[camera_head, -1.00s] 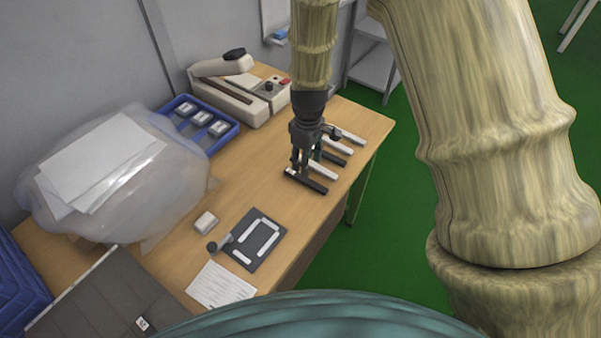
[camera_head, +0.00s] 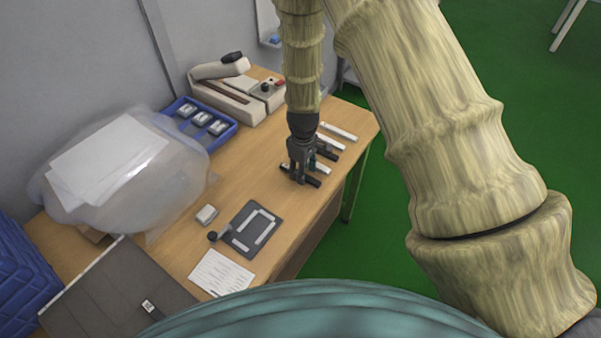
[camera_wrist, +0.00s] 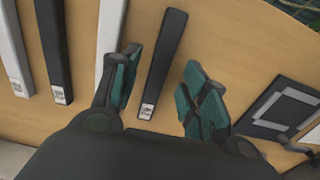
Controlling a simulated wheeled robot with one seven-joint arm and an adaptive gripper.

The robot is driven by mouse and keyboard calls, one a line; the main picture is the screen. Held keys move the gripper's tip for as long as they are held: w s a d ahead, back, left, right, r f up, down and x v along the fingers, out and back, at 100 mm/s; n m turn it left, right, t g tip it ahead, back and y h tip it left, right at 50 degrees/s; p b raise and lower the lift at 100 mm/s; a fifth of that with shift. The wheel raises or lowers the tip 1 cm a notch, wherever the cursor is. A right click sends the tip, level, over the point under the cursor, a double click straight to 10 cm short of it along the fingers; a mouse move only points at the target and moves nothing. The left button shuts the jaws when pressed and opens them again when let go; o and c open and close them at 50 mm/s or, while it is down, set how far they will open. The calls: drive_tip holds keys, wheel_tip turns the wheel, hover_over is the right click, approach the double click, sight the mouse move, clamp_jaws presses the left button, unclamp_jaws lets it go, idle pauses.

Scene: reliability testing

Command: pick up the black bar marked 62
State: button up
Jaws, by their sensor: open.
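In the wrist view, a black bar (camera_wrist: 164,62) with a small white label at its near end lies on the wooden table between my gripper's two teal-padded fingers. A second black bar (camera_wrist: 52,48) lies further left. The label numbers are too small to read, so I cannot tell which bar is marked 62. My gripper (camera_wrist: 160,90) is open, with one finger on each side of the nearer black bar and nothing held. In the head view, my gripper (camera_head: 299,177) points down over the nearest black bar (camera_head: 314,182), partly hiding it.
White bars (camera_wrist: 12,50) (camera_wrist: 110,38) lie alternating with the black ones. A dark plate with a light outline (camera_head: 240,238), a small white block (camera_head: 207,214) and a paper sheet (camera_head: 221,272) lie nearer. A blue tray (camera_head: 222,137) and a beige device (camera_head: 222,97) stand behind.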

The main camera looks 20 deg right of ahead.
drive_tip(key=shift+w+f, duration=0.3)
drive_tip(key=shift+f, duration=0.4)
drive_tip(key=shift+s+r, duration=0.1)
drive_tip(key=shift+s, duration=0.15)
drive_tip(key=shift+w, duration=0.15)
drive_tip(key=c, duration=0.6)
clamp_jaws()
